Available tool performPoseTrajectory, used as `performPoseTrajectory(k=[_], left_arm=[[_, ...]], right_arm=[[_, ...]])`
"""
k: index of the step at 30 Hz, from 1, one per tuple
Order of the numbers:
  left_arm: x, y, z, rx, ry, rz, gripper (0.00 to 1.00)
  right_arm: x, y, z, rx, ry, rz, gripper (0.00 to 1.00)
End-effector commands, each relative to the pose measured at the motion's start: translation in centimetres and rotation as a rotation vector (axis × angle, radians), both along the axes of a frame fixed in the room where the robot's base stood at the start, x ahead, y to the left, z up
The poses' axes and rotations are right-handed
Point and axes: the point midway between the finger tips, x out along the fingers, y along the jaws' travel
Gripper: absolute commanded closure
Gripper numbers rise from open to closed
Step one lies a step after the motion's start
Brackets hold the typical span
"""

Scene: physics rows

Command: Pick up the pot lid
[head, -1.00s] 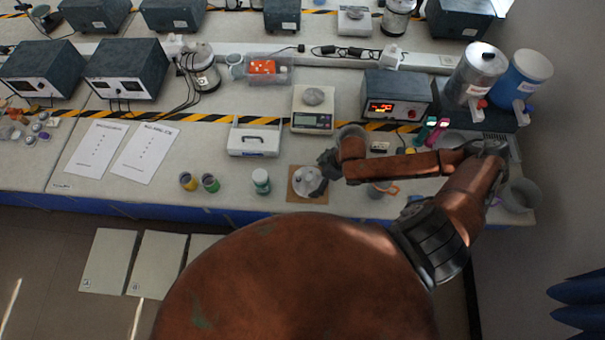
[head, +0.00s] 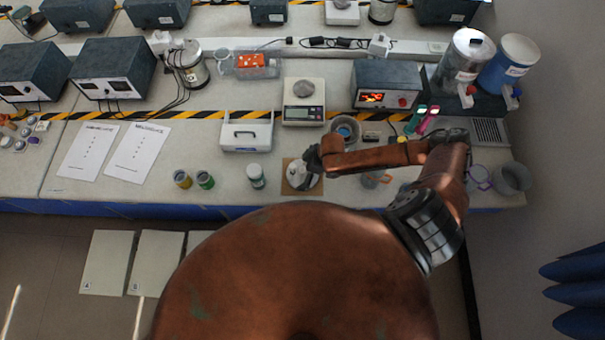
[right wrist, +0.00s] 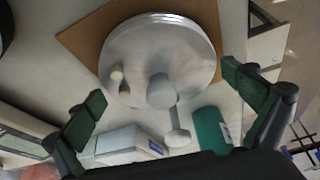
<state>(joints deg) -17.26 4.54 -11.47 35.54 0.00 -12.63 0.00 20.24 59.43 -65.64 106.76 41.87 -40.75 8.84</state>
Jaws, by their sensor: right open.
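The pot lid (head: 298,178) is a round, shiny metal disc with a small knob, lying on a brown square board (head: 288,189) near the table's front edge. My right gripper (head: 313,162) is at the lid's upper right in the head view and hides part of it. In the right wrist view the lid (right wrist: 160,45) lies ahead of my right gripper (right wrist: 163,85). Its fingers are open and spread to either side, with the knob (right wrist: 161,92) between them in the picture and nothing held. Whether they touch the lid cannot be told. My left gripper is not in view.
A white-capped jar (head: 256,177) and two small paint-like pots (head: 205,180) stand left of the board. A white case (head: 247,133), a scale (head: 303,112) and a grey bowl (head: 345,128) stand behind.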

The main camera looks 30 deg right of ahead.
Motion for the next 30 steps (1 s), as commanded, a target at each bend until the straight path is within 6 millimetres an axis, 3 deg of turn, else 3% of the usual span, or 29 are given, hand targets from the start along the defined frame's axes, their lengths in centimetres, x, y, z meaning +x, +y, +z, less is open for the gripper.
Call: performPoseTrajectory(k=[17,25,30], left_arm=[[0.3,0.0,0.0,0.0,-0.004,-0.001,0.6],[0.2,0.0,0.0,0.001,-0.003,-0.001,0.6],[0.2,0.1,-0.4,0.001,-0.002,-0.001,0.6]], right_arm=[[0.0,0.0,0.1,0.0,-0.001,-0.001,0.35],[0.0,0.0,0.2,0.0,-0.001,-0.001,0.35],[0.0,-0.1,1.4,0.001,-0.002,0.0,0.35]])
